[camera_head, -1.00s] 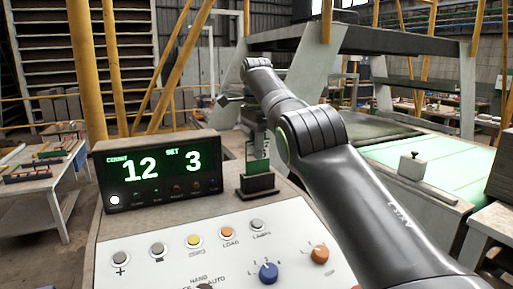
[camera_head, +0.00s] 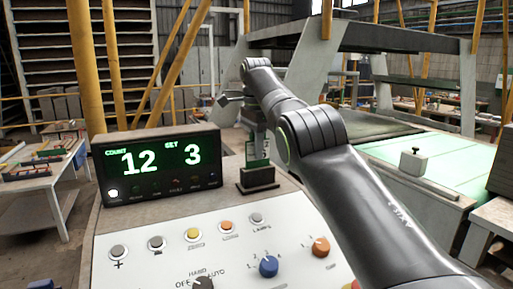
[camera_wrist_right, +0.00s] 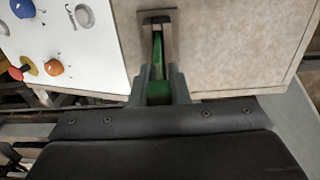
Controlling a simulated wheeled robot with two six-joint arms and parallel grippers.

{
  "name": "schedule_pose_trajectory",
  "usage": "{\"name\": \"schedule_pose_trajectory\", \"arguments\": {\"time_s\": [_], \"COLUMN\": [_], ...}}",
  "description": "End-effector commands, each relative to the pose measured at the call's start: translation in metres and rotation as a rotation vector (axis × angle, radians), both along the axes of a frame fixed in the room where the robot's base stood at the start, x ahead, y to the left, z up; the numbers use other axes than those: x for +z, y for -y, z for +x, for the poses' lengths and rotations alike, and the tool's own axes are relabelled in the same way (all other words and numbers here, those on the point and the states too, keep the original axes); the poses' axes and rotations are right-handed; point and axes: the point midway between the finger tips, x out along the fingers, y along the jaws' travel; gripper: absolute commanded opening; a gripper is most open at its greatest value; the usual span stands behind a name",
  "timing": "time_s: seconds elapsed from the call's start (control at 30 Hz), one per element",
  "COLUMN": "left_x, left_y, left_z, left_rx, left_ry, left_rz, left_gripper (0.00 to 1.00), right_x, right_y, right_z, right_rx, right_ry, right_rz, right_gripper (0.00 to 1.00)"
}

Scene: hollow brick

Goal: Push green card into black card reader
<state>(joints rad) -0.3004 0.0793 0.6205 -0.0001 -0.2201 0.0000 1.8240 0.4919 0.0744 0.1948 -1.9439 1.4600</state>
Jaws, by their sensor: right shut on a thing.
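The black card reader (camera_head: 257,179) stands on the console top, to the right of the digital display. The green card (camera_head: 252,150) is upright right above the reader, its lower edge at or in the reader's top; how deep it sits is hard to tell. In the right wrist view the green card (camera_wrist_right: 157,60) runs from between the fingers to the reader (camera_wrist_right: 157,18). My right gripper (camera_wrist_right: 158,92) is shut on the card; in the head view it is small and partly hidden by my own arm. My left gripper is not in view.
A digital display (camera_head: 158,167) showing 12 and 3 stands left of the reader. A white control panel (camera_head: 135,265) with buttons and coloured knobs lies in front. A pale green table (camera_head: 450,160) stands to the right.

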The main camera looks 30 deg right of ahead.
Motion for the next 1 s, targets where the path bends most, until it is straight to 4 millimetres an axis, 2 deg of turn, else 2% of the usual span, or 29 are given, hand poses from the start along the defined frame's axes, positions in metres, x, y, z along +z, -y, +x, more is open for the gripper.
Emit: {"name": "schedule_pose_trajectory", "arguments": {"time_s": [0.73, 0.77, 0.8, 0.93, 1.0], "left_x": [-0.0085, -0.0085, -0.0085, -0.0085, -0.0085], "left_y": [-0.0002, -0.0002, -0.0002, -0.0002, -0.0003], "left_z": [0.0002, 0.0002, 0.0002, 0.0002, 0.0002], "left_rx": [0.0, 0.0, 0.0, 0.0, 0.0], "left_ry": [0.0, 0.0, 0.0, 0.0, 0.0], "left_rz": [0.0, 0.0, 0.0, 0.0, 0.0], "left_gripper": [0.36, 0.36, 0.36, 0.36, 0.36], "right_x": [-0.0084, -0.0084, -0.0084, -0.0084, -0.0084], "right_y": [-0.0001, -0.0001, -0.0001, 0.0, 0.0], "right_z": [0.0, 0.0, 0.0, 0.0, 0.0], "right_rx": [0.0, 0.0, 0.0, 0.0, 0.0], "right_ry": [0.0, 0.0, 0.0, 0.0, 0.0], "right_rz": [0.0, 0.0, 0.0, 0.0, 0.0], "right_gripper": [0.0, 0.19, 0.25, 0.41, 0.41]}}
